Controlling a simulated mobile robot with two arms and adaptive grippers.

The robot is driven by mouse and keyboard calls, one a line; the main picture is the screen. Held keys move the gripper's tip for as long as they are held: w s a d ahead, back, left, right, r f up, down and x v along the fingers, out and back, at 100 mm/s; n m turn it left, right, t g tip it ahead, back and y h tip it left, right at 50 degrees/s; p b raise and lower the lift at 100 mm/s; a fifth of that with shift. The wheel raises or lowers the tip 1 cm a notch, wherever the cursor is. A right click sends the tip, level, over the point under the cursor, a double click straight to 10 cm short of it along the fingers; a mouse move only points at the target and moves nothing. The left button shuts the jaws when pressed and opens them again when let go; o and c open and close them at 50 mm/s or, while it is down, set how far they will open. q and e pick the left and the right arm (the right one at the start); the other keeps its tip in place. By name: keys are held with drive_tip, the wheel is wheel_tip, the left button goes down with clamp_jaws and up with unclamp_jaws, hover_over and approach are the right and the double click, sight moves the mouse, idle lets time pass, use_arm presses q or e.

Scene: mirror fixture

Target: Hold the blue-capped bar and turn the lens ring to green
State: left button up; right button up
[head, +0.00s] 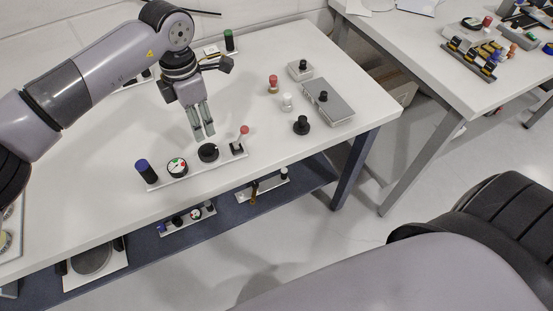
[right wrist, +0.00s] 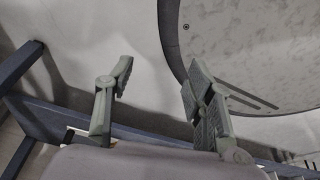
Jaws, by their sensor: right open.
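The fixture is a white base strip (head: 190,173) near the table's front edge. At its left end stands a dark upright bar with a blue cap (head: 142,164). Beside it is a round white dial (head: 177,167) with green and red marks, then a black round knob (head: 208,152). I cannot tell which round part is the lens ring. My right gripper (right wrist: 160,85) is open and empty, away from the fixture.
A grey box with a black knob (head: 328,104), a red-topped peg (head: 273,84), a white peg (head: 287,102) and a black knob (head: 301,125) stand to the right. A shelf (head: 225,219) below holds similar fixtures.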

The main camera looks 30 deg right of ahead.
drive_tip(key=w+a+r+t+y, duration=0.1)
drive_tip(key=w+a+r+t, duration=0.3)
drive_tip(key=w+r, duration=0.6)
drive_tip(key=t, duration=1.1)
approach(244, 132)
drive_tip(key=shift+y, duration=0.4)
drive_tip(key=w, duration=1.1)
drive_tip(key=shift+a+f, duration=0.3)
drive_tip(key=shift+c, duration=0.3)
